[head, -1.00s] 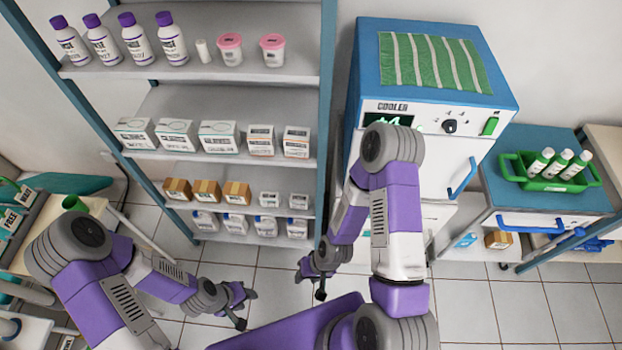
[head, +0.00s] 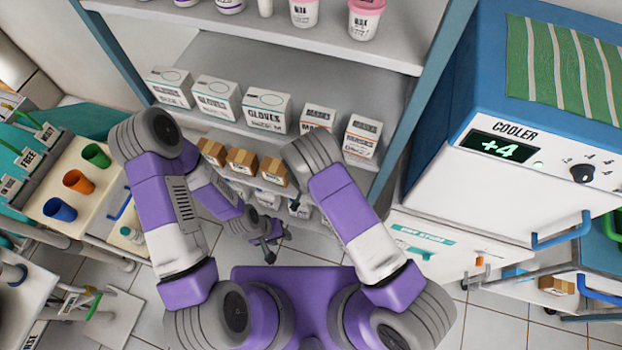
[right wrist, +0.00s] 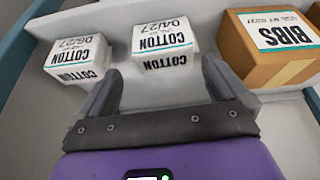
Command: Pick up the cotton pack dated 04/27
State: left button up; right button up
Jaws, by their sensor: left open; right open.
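The cotton pack dated 04/27 (right wrist: 163,38) is a small white box with a teal stripe, on a shelf in the right wrist view, its print upside down. My right gripper (right wrist: 161,68) is open, with its fingertips on either side of the pack's near end; I cannot tell whether they touch it. A similar cotton pack dated 06/27 (right wrist: 78,60) sits to the left. In the head view my right gripper is mostly hidden by its arm. My left gripper (head: 268,238) is open and empty, low in front of the shelves.
A brown bibs box (right wrist: 262,72) stands right of the 04/27 pack in the right wrist view. Glove boxes (head: 266,110) and mask boxes (head: 362,137) fill the shelf above. A cooler (head: 470,190) stands at the right, a cart with coloured cups (head: 78,181) at the left.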

jog(key=shift+w+a+f, duration=0.3)
jog(key=shift+w, duration=0.05)
jog(key=b+x, duration=0.2)
jog(key=x, duration=0.5)
jog(key=shift+s+d+b, duration=0.1)
jog(key=shift+b, duration=0.2)
jog(key=shift+r, duration=0.1)
jog(key=shift+c, duration=0.2)
jog(key=c, duration=0.7)
